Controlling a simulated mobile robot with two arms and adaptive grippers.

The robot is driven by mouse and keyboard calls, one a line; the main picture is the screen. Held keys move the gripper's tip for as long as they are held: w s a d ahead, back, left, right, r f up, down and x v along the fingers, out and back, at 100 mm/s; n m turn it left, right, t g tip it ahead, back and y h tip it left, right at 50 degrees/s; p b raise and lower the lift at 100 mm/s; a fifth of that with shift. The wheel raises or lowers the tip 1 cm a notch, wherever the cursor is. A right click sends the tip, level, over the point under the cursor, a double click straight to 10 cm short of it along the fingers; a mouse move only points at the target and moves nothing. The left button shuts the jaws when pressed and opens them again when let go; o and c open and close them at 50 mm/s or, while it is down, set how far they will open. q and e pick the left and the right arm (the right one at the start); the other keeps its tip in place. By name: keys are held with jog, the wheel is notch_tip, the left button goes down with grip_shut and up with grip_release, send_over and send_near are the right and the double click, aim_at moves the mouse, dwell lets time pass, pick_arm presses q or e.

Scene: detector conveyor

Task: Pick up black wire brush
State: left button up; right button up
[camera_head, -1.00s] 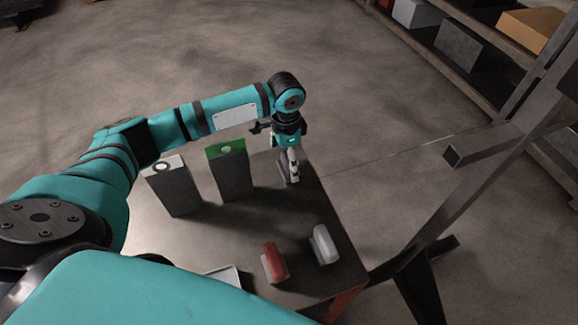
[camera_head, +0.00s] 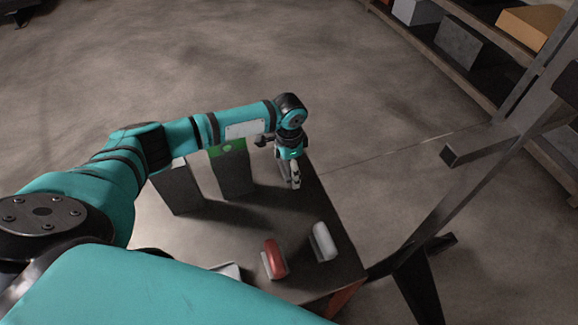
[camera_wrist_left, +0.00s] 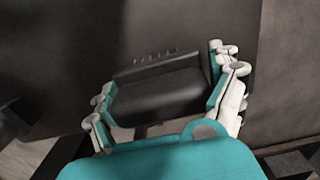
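The black wire brush (camera_wrist_left: 160,92) lies on the dark table top in the left wrist view, with its body between my two left fingers. A row of small marks shows along its far edge. My left gripper (camera_wrist_left: 165,97) is open, with one finger at each end of the brush. I cannot tell whether either finger touches it. In the head view my left gripper (camera_head: 294,175) points down at the table's far right corner, and the brush is mostly hidden there. My right gripper is not in view.
A red-handled brush (camera_head: 274,259) and a white-handled one (camera_head: 324,242) lie on the table (camera_head: 215,238) nearer me. A green-topped box (camera_head: 233,170) and a grey box (camera_head: 180,190) stand left of the gripper. A metal frame (camera_head: 470,185) stands to the right.

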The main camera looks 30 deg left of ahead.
pick_arm(q)
jog(key=c, duration=0.5)
jog(key=shift+c, duration=0.5)
notch_tip(320, 180, up, 10)
jog(key=shift+r+b, duration=0.1)
jog(key=shift+b, duration=0.6)
